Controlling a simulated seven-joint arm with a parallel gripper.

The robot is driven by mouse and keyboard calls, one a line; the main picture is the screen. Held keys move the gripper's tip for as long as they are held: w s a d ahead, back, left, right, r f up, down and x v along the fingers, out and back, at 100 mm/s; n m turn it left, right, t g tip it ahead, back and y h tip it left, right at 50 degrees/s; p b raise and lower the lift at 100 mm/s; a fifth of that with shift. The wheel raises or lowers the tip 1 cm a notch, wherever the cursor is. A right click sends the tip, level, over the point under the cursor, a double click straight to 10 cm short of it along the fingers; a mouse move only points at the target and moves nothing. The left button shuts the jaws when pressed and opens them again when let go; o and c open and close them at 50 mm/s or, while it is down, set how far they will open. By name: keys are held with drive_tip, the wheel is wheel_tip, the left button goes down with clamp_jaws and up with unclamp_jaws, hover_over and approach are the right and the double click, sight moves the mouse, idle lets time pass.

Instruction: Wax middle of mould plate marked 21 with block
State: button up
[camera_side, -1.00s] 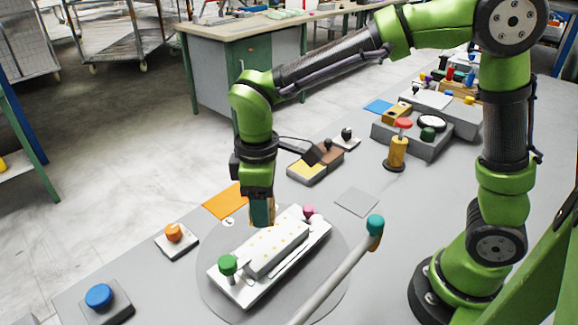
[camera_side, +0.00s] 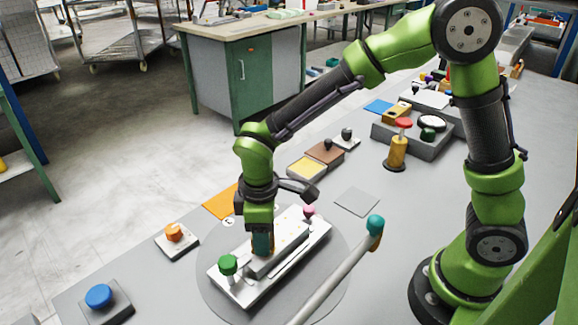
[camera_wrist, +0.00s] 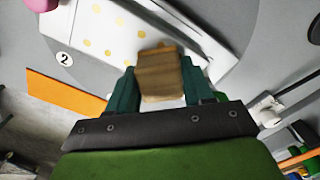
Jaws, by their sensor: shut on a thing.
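The mould plate (camera_side: 231,290) lies on a grey round disc, a white plate with a raised bar (camera_side: 290,238) along its middle; the bar's yellow dots show in the wrist view (camera_wrist: 108,42). My gripper (camera_side: 262,247) is over the near half of the bar, pointing down. It is shut on a tan block (camera_wrist: 160,75), which sticks out between the teal fingers in the wrist view. The block's lower end is at or just above the bar; I cannot tell whether it touches. A round label reading 2 (camera_wrist: 64,59) shows beside the plate; no 21 is readable.
A green knob (camera_side: 228,265) and a pink knob (camera_side: 309,211) stand at the plate's ends. A long grey lever with a teal tip (camera_side: 375,225) slants up on the right. Orange (camera_side: 174,233) and blue (camera_side: 98,296) buttons stand left. An orange sheet (camera_side: 220,203) lies behind.

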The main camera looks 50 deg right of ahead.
drive_tip(key=shift+d+f, duration=0.1)
drive_tip(key=shift+d, duration=3.65)
drive_tip(key=shift+a, duration=3.9)
drive_tip(key=shift+d, duration=3.9)
drive_tip(key=shift+a, duration=3.9)
drive_tip(key=shift+d+r, duration=0.15)
drive_tip(key=shift+r, duration=3.85)
